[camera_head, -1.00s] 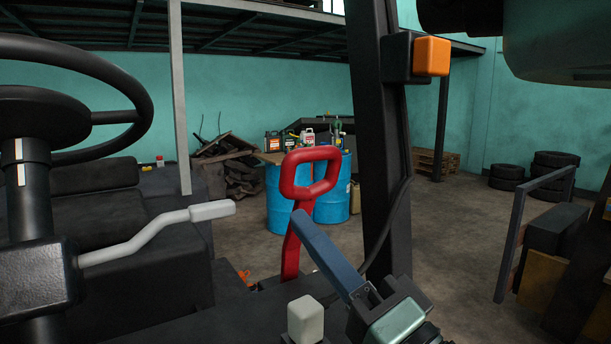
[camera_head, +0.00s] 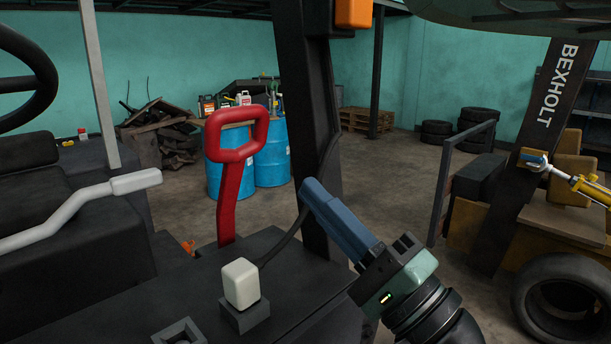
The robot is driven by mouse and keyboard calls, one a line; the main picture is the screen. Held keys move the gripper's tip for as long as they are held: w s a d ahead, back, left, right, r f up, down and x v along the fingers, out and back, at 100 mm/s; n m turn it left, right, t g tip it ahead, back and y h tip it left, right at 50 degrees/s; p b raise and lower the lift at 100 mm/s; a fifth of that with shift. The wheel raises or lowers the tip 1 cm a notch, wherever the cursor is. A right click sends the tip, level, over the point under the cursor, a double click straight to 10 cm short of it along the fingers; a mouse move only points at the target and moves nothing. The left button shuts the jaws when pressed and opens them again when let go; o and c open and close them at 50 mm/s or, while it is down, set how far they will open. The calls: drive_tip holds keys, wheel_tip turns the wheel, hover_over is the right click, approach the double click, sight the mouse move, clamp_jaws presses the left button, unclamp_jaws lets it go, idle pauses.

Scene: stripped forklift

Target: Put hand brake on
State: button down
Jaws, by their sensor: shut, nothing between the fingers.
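The hand brake is a red lever (camera_head: 229,190) with a loop handle on top. It stands nearly upright from the dark console, left of the middle of the head view. My gripper (camera_head: 312,188) has blue fingers that are shut together and empty. They point up and to the left. The fingertips show to the right of the lever, lower than its loop and apart from it in the picture.
A white-knobbed switch (camera_head: 241,284) stands on the console (camera_head: 160,290) below the lever. A grey lever (camera_head: 90,208) juts in from the left below the steering wheel (camera_head: 25,75). A black post (camera_head: 311,110) rises behind my gripper. Blue drums (camera_head: 271,155) stand farther back.

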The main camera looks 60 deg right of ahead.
sight(244, 117)
drive_tip(key=p+x, duration=0.5)
drive_tip(key=x, duration=0.6)
drive_tip(key=shift+w+r, duration=0.1)
drive_tip(key=shift+r, duration=0.15)
drive_tip(key=shift+w+d, duration=0.1)
drive_tip(key=shift+w, duration=0.3)
drive_tip(key=shift+r+p, duration=0.1)
drive_tip(key=shift+p, duration=0.2)
drive_tip(key=shift+w+d+r+p, duration=0.15)
drive_tip(key=shift+w+r+p, duration=0.25)
drive_tip(key=shift+p, duration=0.25)
drive_tip(key=w+d+g+p, duration=0.1)
drive_tip(key=w+d, duration=0.1)
drive_tip(key=w, duration=0.6)
drive_tip(key=w+d+r+g+p, duration=0.1)
drive_tip(key=w+d+p, duration=0.1)
drive_tip(key=w, duration=0.6)
drive_tip(key=shift+w+d+r+g+y+p, duration=0.2)
drive_tip(key=shift+d+r+g+y+p, duration=0.1)
drive_tip(key=shift+d+r+y, duration=0.1)
drive_tip(key=shift+a+r, duration=0.1)
